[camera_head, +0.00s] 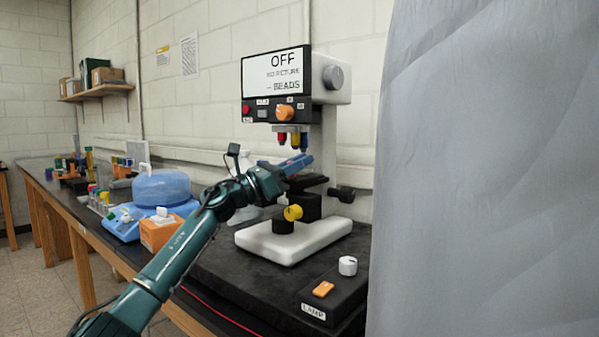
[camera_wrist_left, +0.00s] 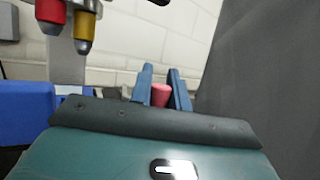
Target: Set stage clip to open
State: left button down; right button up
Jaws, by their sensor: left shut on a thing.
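The microscope (camera_head: 325,125) stands on the bench, with a dark stage (camera_head: 312,184) below its red, yellow and blue objectives (camera_head: 292,138). My left gripper (camera_head: 303,163) reaches in at stage height, just under the objectives. In the left wrist view its two blue fingers (camera_wrist_left: 161,82) are shut on a small pink-red knob (camera_wrist_left: 160,96). The knob appears to belong to the stage clip; the rest of the clip is hidden, so I cannot tell its position. In the head view the gripper hides the knob. My right gripper is not in view.
The microscope screen (camera_head: 273,72) reads "OFF". A lamp box (camera_head: 333,290) lies in front. A blue device (camera_head: 160,190) and orange box (camera_head: 160,232) stand left. A grey curtain (camera_head: 485,170) fills the right.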

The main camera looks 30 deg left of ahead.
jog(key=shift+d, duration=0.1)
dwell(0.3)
pick_arm(q)
jog(key=c, duration=1.3)
grip_release()
jog(key=shift+s+a+f, duration=0.2)
jog(key=shift+s+f, duration=0.05)
jog(key=b+v, duration=0.5)
jog(key=v, duration=0.7)
jog(key=shift+s+a+r, duration=0.1)
jog(key=shift+s+a, duration=0.05)
jog(key=shift+s, duration=0.05)
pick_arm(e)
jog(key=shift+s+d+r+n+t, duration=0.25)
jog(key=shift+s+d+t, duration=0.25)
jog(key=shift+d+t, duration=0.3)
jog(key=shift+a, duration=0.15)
